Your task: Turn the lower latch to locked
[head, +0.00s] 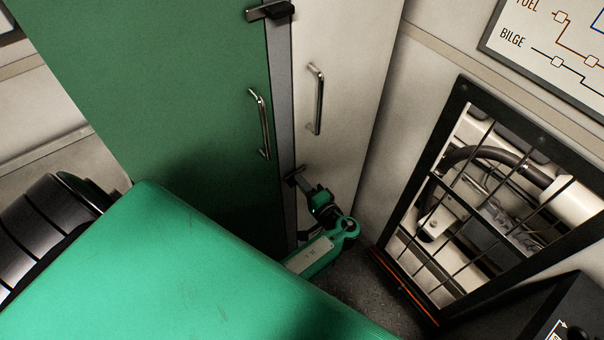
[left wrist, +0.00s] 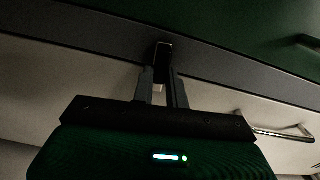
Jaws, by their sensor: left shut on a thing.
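The lower latch (head: 293,176) is a small dark piece on the grey strip between the green door (head: 190,90) and the white door (head: 345,70). My left gripper (head: 309,191) reaches up to it from below right and is shut on it. In the left wrist view the two fingers (left wrist: 162,88) close around the dark latch (left wrist: 163,48), which stands out from the strip. The gripper hides part of the latch in the head view, so its exact turn is hard to tell. My right gripper is not in view.
An upper latch (head: 271,11) lies across the strip near the top. Bar handles stand on the green door (head: 261,125) and the white door (head: 317,100). A black-framed grille (head: 440,150) is to the right, close to my left arm.

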